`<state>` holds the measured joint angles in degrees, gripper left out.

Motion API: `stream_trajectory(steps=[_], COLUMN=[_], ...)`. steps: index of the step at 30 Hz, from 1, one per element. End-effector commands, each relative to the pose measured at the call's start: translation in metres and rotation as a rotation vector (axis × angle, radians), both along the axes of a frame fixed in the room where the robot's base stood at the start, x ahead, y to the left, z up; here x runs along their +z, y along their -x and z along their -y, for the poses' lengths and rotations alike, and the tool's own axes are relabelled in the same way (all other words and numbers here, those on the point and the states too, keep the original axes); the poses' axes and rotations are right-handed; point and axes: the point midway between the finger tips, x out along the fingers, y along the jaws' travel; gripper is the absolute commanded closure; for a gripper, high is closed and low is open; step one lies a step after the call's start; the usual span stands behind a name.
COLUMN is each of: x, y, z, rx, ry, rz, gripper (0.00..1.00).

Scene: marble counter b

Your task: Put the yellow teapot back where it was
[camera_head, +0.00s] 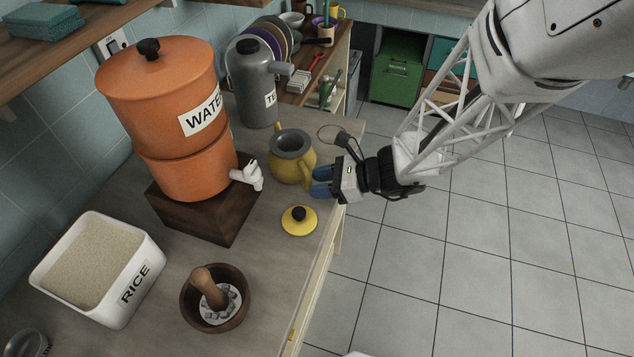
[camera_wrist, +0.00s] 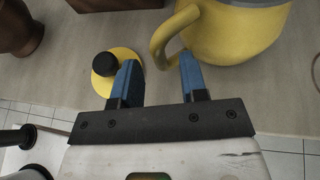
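The yellow teapot (camera_head: 281,170) stands on the counter without its lid, its grey-rimmed mouth open. Its body and curved handle (camera_wrist: 162,45) also show at the top of the wrist view. The yellow lid with a black knob (camera_head: 299,226) lies on the counter in front of the teapot; it also shows in the wrist view (camera_wrist: 128,66). My gripper (camera_head: 320,181) is at the handle side of the teapot, above the counter's right edge. In the wrist view its blue fingers (camera_wrist: 159,68) are apart, with the handle just beyond and between the tips. I cannot tell whether they touch it.
An orange water dispenser (camera_head: 170,110) stands on a dark wooden block (camera_head: 215,222) left of the teapot. A grey flask (camera_head: 252,85) is behind it. A rice box (camera_head: 120,300) and a mortar with pestle (camera_head: 216,302) are in front. Bare counter lies around the lid.

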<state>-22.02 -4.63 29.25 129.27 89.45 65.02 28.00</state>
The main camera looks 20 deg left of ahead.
Motion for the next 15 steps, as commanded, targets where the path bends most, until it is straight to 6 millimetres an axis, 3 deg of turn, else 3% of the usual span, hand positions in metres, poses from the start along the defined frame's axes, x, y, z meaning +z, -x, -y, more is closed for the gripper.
stream_trajectory(steps=[15], x=[0.020], y=[-0.010], z=[0.048], rx=[-0.004], ry=[0.000], rz=[0.001], gripper=[0.60])
